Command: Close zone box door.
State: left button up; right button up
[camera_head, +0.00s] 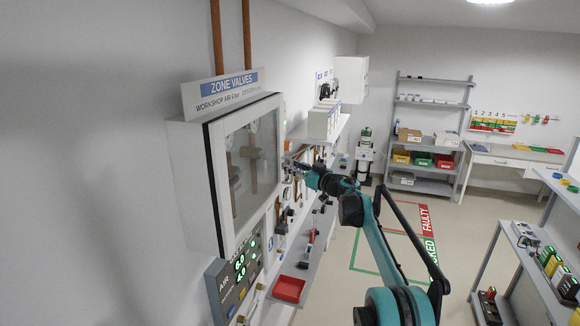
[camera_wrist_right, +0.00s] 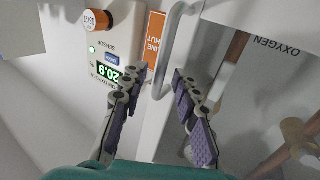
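The zone box (camera_head: 190,180) is a white wall cabinet on the left wall. Its glazed door (camera_head: 277,150) lies over the front, with a dark seam along its left edge; I cannot tell whether it is fully shut or slightly ajar. Valves and pipes show through the glass. My right gripper (camera_head: 293,164) is at the door's right edge. In the right wrist view, its purple-padded fingers (camera_wrist_right: 160,80) are apart, with the white door handle (camera_wrist_right: 165,50) between and just beyond the fingertips. I cannot tell if they touch it. My left gripper is out of view.
A panel with green digits (camera_head: 241,268) is below the box. A grey wall shelf (camera_head: 312,262) with a red tray (camera_head: 289,289) runs along the wall. A sensor box (camera_wrist_right: 110,45) is near the handle. Floor to the right is open, before a shelving unit (camera_head: 429,130).

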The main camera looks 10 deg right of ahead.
jog(key=v, duration=1)
jog(key=shift+s, duration=0.35)
